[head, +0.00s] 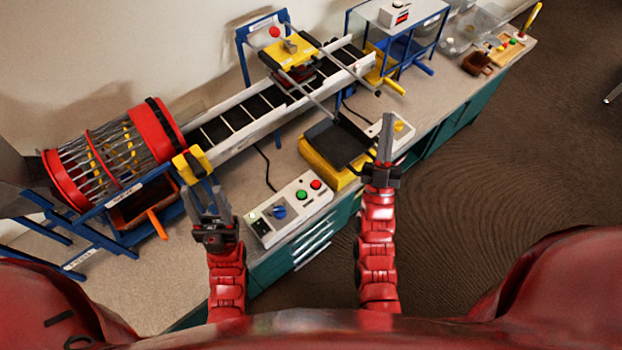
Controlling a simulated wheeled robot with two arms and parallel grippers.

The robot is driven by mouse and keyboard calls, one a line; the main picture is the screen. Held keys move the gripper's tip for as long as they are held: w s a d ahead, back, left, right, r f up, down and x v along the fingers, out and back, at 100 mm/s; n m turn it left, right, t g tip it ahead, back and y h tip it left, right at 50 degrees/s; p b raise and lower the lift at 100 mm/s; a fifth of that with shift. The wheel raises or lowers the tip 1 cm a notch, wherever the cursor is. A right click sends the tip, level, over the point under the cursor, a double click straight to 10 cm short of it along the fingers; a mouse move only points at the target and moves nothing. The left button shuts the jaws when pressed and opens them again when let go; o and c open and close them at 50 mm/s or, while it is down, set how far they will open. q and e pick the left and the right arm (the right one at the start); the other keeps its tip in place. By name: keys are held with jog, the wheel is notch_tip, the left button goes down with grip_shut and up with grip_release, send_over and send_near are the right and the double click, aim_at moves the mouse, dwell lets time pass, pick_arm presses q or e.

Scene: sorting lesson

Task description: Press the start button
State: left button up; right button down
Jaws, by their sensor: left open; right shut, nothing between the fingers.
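The control box (291,208) is a pale panel at the bench's front edge. It carries a green button (302,195), a red button (316,184), a blue knob (279,211) and a small light (253,216). The labels are too small to read, but the green button looks like the start button. My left gripper (204,190) is open and empty, left of the box and apart from the buttons. My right gripper (386,120) is shut and empty, up and to the right of the box, fingers pointing away. Neither gripper appears to touch a button.
A red-ended wire drum (110,153) stands at the left. A conveyor (230,125) slopes up behind the box. A yellow box with a dark top (322,165) lies between box and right gripper. Bins (480,25) stand far right. Brown floor (500,140) is clear.

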jog(key=w+a+f+n+g+y+p, duration=0.1)
jog(key=w+a+f+n+g+y, duration=0.1)
jog(key=w+f+n+g, duration=0.35)
jog(key=w+a+f+n+g+y+p, duration=0.1)
jog(key=w+a+f+n+g+y, duration=0.15)
jog(key=w+f+g, duration=0.45)
jog(key=s+a+f+n+g+y, duration=0.3)
jog(key=s+a+n+g, duration=0.1)
jog(key=s+a, duration=0.1)
jog(key=s+a+f+n+g+y+p, duration=0.1)
jog(key=s+a+f+n+g+y, duration=0.2)
jog(key=s+a+n+g, duration=0.1)
jog(key=s+a+n, duration=0.1)
jog(key=s+a, duration=0.1)
jog(key=a, duration=0.1)
jog(key=shift+a+f+n, duration=0.3)
jog(key=shift+f+y, duration=0.1)
jog(key=shift+y, duration=0.15)
jog(key=b, duration=0.4)
send_over(305, 195)
notch_tip(305, 195, down, 8)
jog(key=shift+r, duration=0.1)
jog(key=shift+f+b, duration=0.45)
jog(key=shift+f, duration=0.05)
